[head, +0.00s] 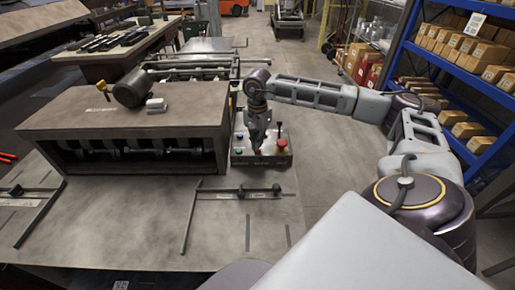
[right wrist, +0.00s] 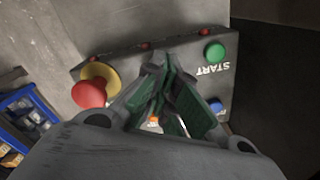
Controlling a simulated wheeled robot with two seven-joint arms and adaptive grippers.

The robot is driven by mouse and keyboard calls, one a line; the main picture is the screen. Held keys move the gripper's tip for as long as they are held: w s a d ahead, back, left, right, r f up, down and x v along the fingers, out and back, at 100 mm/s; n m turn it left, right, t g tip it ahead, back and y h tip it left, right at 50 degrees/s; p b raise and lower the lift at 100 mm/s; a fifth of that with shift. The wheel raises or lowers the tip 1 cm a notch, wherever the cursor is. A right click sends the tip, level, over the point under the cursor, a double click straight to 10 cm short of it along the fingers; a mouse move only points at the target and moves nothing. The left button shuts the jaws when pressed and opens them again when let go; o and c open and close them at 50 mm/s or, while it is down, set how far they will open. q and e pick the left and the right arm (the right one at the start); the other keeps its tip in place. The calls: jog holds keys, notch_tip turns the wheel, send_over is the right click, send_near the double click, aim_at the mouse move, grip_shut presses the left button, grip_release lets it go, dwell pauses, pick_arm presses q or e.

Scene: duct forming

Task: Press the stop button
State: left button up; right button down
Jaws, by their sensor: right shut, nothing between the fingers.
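The control box (head: 284,160) stands on the table to the right of the machine, under my right gripper (head: 257,145). In the right wrist view my right gripper (right wrist: 160,85) is shut and empty, with green finger pads pointing down at the panel. A green button (right wrist: 214,52) marked START and a blue button (right wrist: 215,104) lie to its right. A large red mushroom button (right wrist: 89,94) on a yellow base (right wrist: 103,75) lies to its left. The fingers cover the panel's middle; no STOP label is readable. Whether the fingertips touch the panel I cannot tell. My left gripper is not in view.
A grey machine (head: 125,118) with rollers stands left of the box. Flat bar stops (head: 235,192) lie on the table in front. A blue shelf rack (head: 480,85) with cartons stands at the right. The floor (head: 290,60) behind the box is clear.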

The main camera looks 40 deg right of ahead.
jog(key=shift+r, duration=0.45)
jog(key=shift+r+p, duration=0.4)
jog(key=shift+p, duration=0.05)
jog(key=shift+r, duration=0.45)
jog(key=shift+r+p, duration=0.55)
jog(key=shift+r, duration=0.6)
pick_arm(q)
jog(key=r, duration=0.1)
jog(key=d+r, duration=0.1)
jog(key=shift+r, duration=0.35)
